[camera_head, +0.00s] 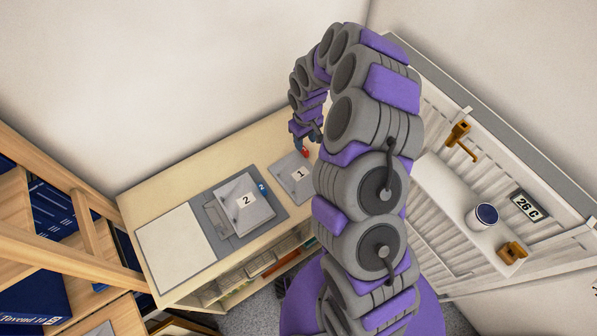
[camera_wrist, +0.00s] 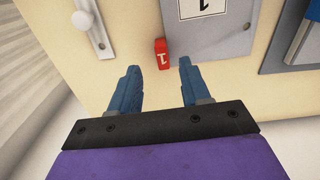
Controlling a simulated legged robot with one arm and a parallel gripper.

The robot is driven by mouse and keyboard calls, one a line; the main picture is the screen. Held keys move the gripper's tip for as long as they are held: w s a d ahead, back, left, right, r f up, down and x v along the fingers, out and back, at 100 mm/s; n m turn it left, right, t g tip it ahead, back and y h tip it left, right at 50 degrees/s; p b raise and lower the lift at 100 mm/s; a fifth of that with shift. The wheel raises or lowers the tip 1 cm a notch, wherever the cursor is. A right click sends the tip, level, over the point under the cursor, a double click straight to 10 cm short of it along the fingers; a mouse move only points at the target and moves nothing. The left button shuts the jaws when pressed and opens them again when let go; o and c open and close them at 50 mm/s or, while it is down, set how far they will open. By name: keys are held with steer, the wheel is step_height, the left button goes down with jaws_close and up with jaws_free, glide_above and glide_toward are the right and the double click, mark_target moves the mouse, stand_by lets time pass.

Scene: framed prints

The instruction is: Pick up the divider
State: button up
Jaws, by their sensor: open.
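A grey divider with a white "1" label (camera_head: 293,177) lies flat on the pale wooden cabinet top. It also shows in the wrist view (camera_wrist: 205,33), partly cut off by the top edge. Its red tab (camera_wrist: 162,53), marked 1, sticks out toward my gripper. A second grey divider, labelled "2" (camera_head: 233,215), lies further left with a blue tab. My gripper (camera_wrist: 159,66) has its blue fingers apart and empty. In the wrist view the red tab lies between and just ahead of the fingertips; I cannot tell the height gap.
A white sheet (camera_head: 175,248) lies on a grey board at the cabinet's left end. A wooden shelf with blue binders (camera_head: 52,212) stands at left. At right, a white ledge (camera_head: 450,198) holds a cup (camera_head: 484,215). A white knob-like fitting (camera_wrist: 84,20) is near the gripper.

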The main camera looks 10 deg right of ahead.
mark_target(305, 149)
step_height(305, 149, down, 5)
steer(key=shift+s+a+r+b, duration=0.1)
steer(key=shift+s+b, duration=0.05)
steer(key=shift+b, duration=0.45)
jaws_close()
